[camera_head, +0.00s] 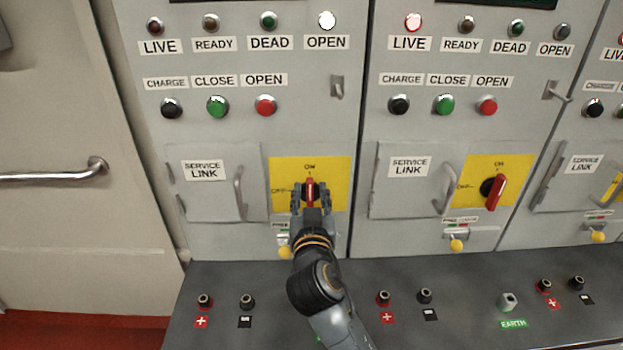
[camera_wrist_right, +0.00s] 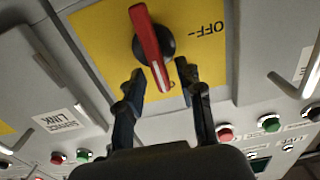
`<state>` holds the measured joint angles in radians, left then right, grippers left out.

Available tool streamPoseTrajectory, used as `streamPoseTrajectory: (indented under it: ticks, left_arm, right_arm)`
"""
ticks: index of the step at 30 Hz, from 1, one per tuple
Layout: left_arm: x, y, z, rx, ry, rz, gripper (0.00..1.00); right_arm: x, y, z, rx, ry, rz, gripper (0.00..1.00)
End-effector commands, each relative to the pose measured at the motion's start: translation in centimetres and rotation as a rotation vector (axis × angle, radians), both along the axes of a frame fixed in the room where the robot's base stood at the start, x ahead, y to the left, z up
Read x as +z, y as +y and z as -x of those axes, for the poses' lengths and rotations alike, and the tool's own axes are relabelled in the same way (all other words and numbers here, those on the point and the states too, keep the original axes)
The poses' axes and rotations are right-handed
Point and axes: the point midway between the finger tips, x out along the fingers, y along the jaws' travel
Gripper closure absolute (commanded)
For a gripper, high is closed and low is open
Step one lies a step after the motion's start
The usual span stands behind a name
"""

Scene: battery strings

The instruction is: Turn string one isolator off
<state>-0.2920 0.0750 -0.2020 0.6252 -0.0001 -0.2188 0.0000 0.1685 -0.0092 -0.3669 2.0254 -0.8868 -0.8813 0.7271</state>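The string one isolator is a red handle (camera_head: 310,189) on a black knob, mounted on a yellow plate (camera_head: 283,167) marked ON at the top and OFF at the left. The handle stands about upright, in line with ON. My right gripper (camera_head: 311,194) is in front of it, one finger on each side. In the wrist view the handle (camera_wrist_right: 148,40) has its white-lined end between the open fingertips (camera_wrist_right: 161,77), with gaps on both sides. The yellow plate (camera_wrist_right: 100,35) appears upside down there. My left gripper is not in view.
String one's OPEN lamp (camera_head: 327,20) is lit white. The service link door (camera_head: 205,195) with its handle is to the left. A yellow-knobbed lever (camera_head: 285,252) sits just below the plate. The neighbouring panel has its own red isolator (camera_head: 495,191). A dark terminal shelf (camera_head: 420,330) juts out below.

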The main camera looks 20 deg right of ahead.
Motion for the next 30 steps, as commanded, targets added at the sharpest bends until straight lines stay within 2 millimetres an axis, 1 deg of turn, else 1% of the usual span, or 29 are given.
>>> streamPoseTrajectory:
  ticks: [3,12,14,15,18,30]
  left_arm:
    - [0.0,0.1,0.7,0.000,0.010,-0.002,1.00]
    - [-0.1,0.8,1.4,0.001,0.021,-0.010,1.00]
    - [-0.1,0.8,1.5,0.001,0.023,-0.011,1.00]
    - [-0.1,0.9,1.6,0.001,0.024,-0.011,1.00]
    - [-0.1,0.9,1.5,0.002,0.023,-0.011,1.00]
    - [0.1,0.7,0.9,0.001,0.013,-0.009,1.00]
  right_arm:
    - [0.0,0.1,0.2,-0.001,0.000,0.000,0.63]
    - [0.0,0.1,0.2,-0.001,0.000,0.000,0.63]
    - [0.0,0.1,0.2,-0.001,0.000,0.000,0.73]
    - [0.0,0.1,0.2,-0.001,0.000,0.000,0.82]
    - [0.0,0.1,0.2,-0.001,0.000,0.000,1.00]
    - [0.0,0.2,0.2,-0.002,0.011,0.034,1.00]
